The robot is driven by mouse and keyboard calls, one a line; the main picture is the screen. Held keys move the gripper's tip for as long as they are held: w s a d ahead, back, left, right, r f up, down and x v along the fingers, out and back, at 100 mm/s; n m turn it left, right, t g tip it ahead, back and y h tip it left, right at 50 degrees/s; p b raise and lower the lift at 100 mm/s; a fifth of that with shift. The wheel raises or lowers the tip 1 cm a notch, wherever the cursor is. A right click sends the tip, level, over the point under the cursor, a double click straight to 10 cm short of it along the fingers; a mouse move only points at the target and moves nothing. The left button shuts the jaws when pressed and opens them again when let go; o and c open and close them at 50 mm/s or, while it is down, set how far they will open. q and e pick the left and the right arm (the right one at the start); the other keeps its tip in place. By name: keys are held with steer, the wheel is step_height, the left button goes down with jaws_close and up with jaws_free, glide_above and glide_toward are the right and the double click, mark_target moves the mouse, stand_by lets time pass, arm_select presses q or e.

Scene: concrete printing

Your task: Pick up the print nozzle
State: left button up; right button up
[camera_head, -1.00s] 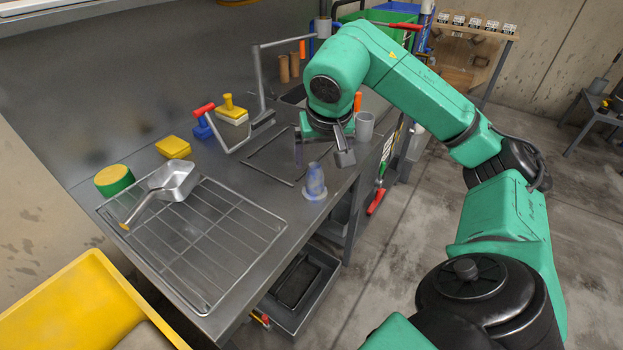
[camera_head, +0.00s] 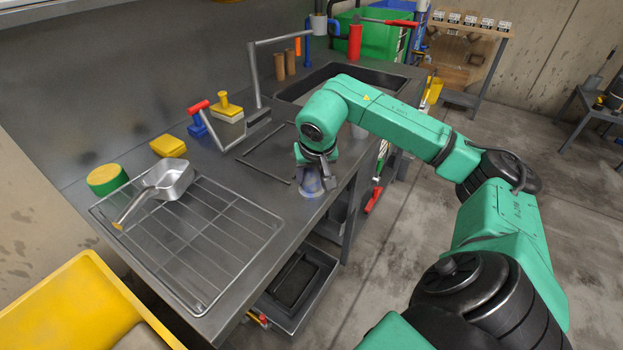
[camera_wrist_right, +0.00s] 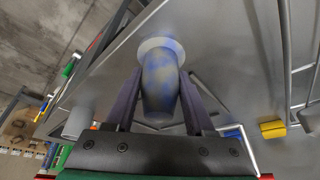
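The print nozzle (camera_head: 309,187) is a blue-grey mottled piece with a wide flange, upright on the metal counter near its front edge. In the right wrist view the nozzle (camera_wrist_right: 160,85) lies between the two fingers, with its pale flange beyond the fingertips. My right gripper (camera_head: 318,175) is down at the nozzle and hides its upper part in the head view. In the wrist view the right gripper (camera_wrist_right: 161,82) has its fingers apart, one on each side of the nozzle. Small gaps seem to remain, though contact is hard to judge. My left gripper is not in view.
A wire rack (camera_head: 222,217) with a metal scoop (camera_head: 171,178) lies left of the nozzle. Trowels, sponges and a thin frame (camera_head: 262,166) lie behind. The sink (camera_head: 312,82) is at the far end. A yellow bin (camera_head: 70,305) stands at front left.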

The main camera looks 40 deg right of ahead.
jaws_close()
steer(key=shift+r, duration=0.1)
steer(key=shift+r, duration=0.35)
step_height(320, 180, up, 19)
steer(key=p, duration=0.6)
